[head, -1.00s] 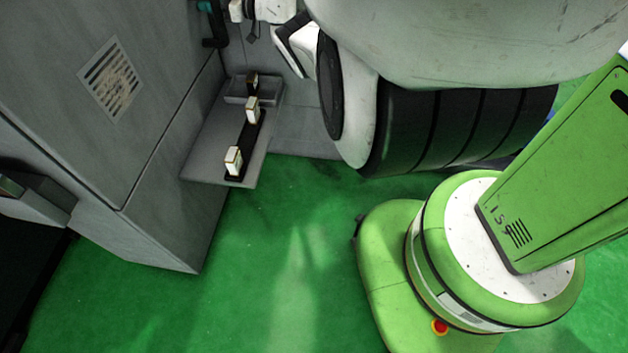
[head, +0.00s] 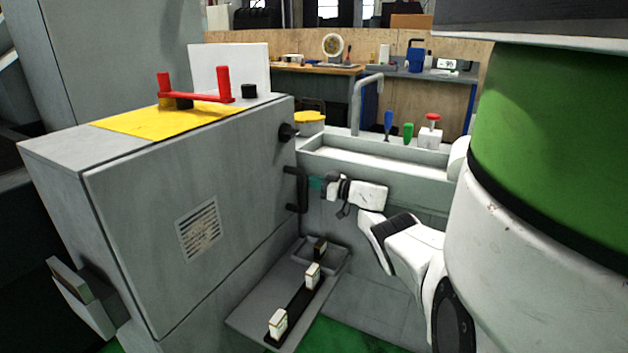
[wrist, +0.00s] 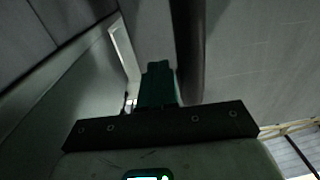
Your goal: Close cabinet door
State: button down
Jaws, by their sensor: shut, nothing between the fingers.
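The cabinet door (head: 150,240) is a grey panel with a vent grille, at the left of the head view. A black bar handle (head: 297,189) stands upright near its right edge. How far the door is ajar, if at all, I cannot tell. My gripper (head: 316,183), with teal fingers, is shut and empty just right of the handle; whether they touch I cannot tell. In the wrist view my gripper (wrist: 158,80) points at a grey surface, and a dark upright bar (wrist: 187,50), probably the handle, stands right beside the fingers.
A shelf (head: 245,318) with several small blocks juts out low beside the door. A red handle (head: 200,97) stands on the yellow-marked cabinet top. A grey trough (head: 375,162) lies behind my wrist. A workbench (head: 310,68) is at the back.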

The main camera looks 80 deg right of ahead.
jog(key=p+v, duration=0.3)
jog(key=v, duration=0.6)
jog(key=shift+s+a+p, duration=0.25)
jog(key=shift+s+p, duration=0.05)
jog(key=shift+p, duration=0.1)
